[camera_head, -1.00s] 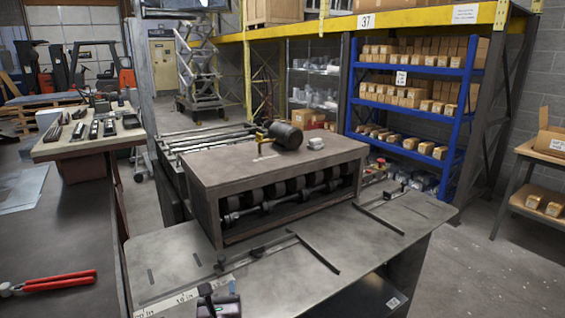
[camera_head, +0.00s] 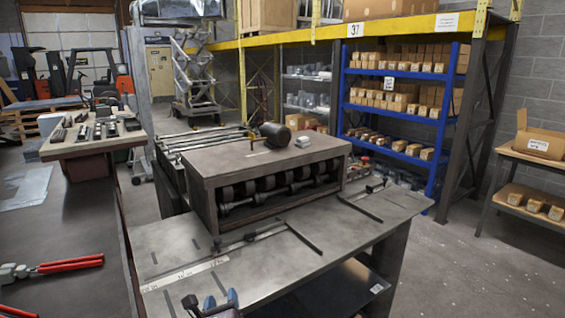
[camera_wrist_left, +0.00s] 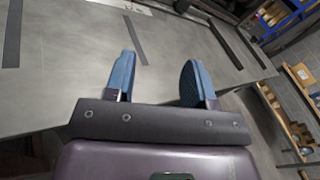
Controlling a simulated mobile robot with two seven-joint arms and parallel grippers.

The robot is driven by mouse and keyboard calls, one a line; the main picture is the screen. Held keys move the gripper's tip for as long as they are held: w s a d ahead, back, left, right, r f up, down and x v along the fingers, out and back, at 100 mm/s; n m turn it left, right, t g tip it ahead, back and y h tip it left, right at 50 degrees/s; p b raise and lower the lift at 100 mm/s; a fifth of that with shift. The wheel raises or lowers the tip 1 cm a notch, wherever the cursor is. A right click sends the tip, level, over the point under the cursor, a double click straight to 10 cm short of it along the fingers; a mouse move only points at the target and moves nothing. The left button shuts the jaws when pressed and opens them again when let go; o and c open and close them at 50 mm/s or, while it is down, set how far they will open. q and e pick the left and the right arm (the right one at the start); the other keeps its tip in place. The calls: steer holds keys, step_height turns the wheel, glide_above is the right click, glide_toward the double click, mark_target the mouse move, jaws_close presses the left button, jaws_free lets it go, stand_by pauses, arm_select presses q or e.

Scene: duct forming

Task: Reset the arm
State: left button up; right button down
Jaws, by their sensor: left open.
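My left gripper (camera_head: 220,302) shows at the bottom edge of the head view, low in front of the grey machine table (camera_head: 330,215). In the left wrist view its two blue fingers (camera_wrist_left: 157,82) stand wide apart with nothing between them. The table top (camera_wrist_left: 75,65) shows beyond and below the fingers. I cannot tell how far above the table they are. My right gripper is not in either view.
The forming machine (camera_head: 275,165) with rollers stands on the table. Red-handled snips (camera_head: 70,263) lie on the dark bench at left. A blue shelf (camera_head: 400,75) with boxes stands behind. A side table (camera_head: 540,160) stands at right. The floor (camera_head: 450,265) at right is clear.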

arm_select(q)
steer(key=n, duration=0.1)
steer(key=d+r+n+h, duration=0.1)
steer(key=n+h, duration=0.1)
steer(key=shift+w+d+r+n+g, duration=0.15)
steer(key=shift+w+d+n+g, duration=0.15)
steer(key=shift+d+n, duration=0.1)
steer(key=s+a+f+n+g, duration=0.1)
steer(key=s+a+f+n, duration=0.3)
steer(key=s+n, duration=0.4)
steer(key=s+a+f+n+g, duration=0.2)
steer(key=s+a+f+n, duration=0.3)
steer(key=s+n, duration=0.4)
steer(key=s+a+f+n+g, duration=0.2)
steer(key=s+a+f+n, duration=0.3)
steer(key=s+n, duration=0.4)
steer(key=s, duration=0.4)
steer(key=shift+a, duration=0.4)
steer(key=shift+s+f, duration=0.1)
